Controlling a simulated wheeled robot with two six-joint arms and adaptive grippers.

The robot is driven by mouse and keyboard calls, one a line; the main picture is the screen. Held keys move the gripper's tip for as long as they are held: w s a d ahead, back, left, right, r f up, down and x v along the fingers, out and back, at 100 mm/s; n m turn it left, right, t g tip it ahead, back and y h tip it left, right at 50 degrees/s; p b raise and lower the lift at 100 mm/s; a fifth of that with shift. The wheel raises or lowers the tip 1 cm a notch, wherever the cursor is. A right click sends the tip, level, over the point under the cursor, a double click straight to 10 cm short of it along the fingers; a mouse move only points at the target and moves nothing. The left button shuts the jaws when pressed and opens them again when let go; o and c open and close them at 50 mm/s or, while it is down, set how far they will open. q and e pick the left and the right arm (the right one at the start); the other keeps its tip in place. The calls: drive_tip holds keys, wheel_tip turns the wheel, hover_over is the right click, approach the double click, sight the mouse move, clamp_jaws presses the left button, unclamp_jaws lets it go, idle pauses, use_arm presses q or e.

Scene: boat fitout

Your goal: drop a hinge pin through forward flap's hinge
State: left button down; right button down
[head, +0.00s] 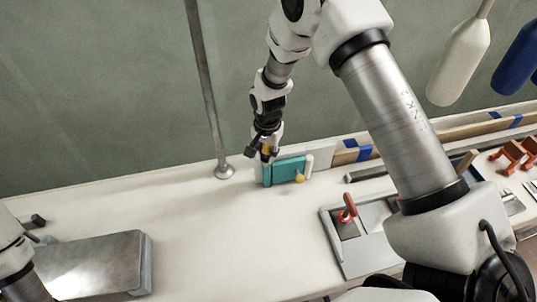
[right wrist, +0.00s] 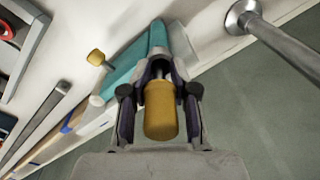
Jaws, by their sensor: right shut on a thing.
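The teal flap (head: 289,170) stands on the white bench near the wall, against a pale grey block. It also shows in the right wrist view (right wrist: 140,57). A yellow knob (head: 300,178) sticks out at its right front. My right gripper (head: 266,146) is over the flap's left end, shut on the hinge pin (right wrist: 161,110) by its yellow head. The pin's grey shank points away from the wrist camera towards the flap's edge. Its tip and the hinge hole are hidden. My left gripper (head: 36,230) is partly cut off at the left edge, its opening unclear.
A metal pole (head: 208,90) stands on the bench left of the flap. A grey metal box (head: 95,265) lies at lower left. A grey tray (head: 335,240) with a red-handled tool is at right. White and blue bottles hang at upper right. The bench between box and flap is clear.

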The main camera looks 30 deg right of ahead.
sight(266, 161)
drive_tip(key=shift+g, duration=0.3)
wheel_tip(266, 161, down, 4)
drive_tip(key=shift+s+a+f, duration=0.1)
drive_tip(key=shift+a, duration=0.05)
drive_tip(key=shift+c, duration=1.9)
unclamp_jaws()
drive_tip(key=shift+r, duration=0.2)
drive_tip(key=o, duration=0.4)
use_arm(q)
drive_tip(key=shift+w+f, duration=0.5)
drive_tip(key=shift+f, duration=0.15)
use_arm(e)
drive_tip(key=shift+r, duration=0.2)
drive_tip(key=shift+r, duration=0.1)
